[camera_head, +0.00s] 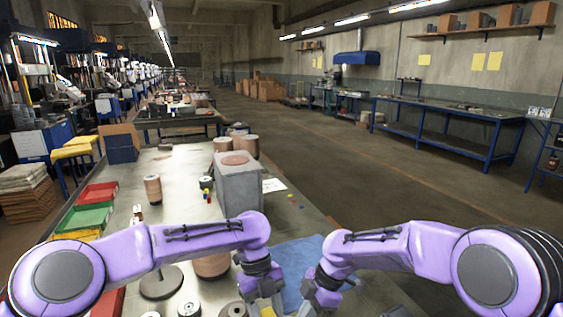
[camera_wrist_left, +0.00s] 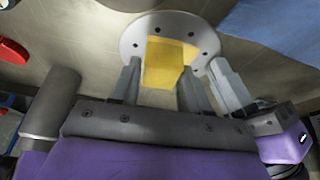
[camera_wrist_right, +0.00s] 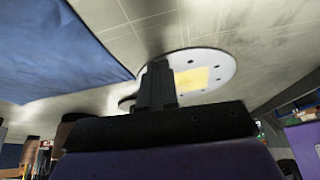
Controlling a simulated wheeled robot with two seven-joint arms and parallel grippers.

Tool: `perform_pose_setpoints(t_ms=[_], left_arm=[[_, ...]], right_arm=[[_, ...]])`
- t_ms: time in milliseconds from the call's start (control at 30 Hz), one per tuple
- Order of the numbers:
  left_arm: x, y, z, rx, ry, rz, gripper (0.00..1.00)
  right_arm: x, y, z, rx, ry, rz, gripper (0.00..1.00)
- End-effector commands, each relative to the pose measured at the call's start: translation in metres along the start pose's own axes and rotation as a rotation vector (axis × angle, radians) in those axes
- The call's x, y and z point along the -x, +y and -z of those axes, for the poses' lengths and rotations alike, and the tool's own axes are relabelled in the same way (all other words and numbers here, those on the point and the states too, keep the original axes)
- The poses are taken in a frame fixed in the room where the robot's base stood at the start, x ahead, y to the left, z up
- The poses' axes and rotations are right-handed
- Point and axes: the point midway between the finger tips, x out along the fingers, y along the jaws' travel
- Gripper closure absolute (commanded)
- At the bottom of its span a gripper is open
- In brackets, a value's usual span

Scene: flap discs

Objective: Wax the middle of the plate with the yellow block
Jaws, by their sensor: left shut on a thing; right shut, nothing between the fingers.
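The yellow block (camera_wrist_left: 165,62) is held between the two fingers of my left gripper (camera_wrist_left: 160,85), which is shut on it. The block is over the round pale plate (camera_wrist_left: 203,41) with small holes near its rim; I cannot tell whether they touch. In the head view the yellow block (camera_head: 268,286) shows at the bottom edge by my left gripper (camera_head: 262,300). My right gripper (camera_wrist_right: 157,72) is shut and empty. From its wrist view, the plate (camera_wrist_right: 225,62) lies beyond the fingers, with the yellow block (camera_wrist_right: 196,78) over it, partly hidden.
A blue cloth (camera_head: 298,262) lies on the bench beside the grippers. A grey box-shaped machine (camera_head: 238,187) stands behind them. Red (camera_head: 97,192) and green (camera_head: 90,217) trays line the left edge. Several discs and cylinders stand near my left arm.

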Motion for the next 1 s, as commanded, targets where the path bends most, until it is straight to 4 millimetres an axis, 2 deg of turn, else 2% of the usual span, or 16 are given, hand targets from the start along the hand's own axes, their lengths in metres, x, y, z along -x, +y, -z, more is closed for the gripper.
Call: perform_pose_setpoints(t_ms=[1000], left_arm=[[-0.022,0.000,-0.008,-0.001,-0.001,-0.001,0.90]], right_arm=[[0.000,0.000,0.000,0.000,0.000,0.000,1.00]])
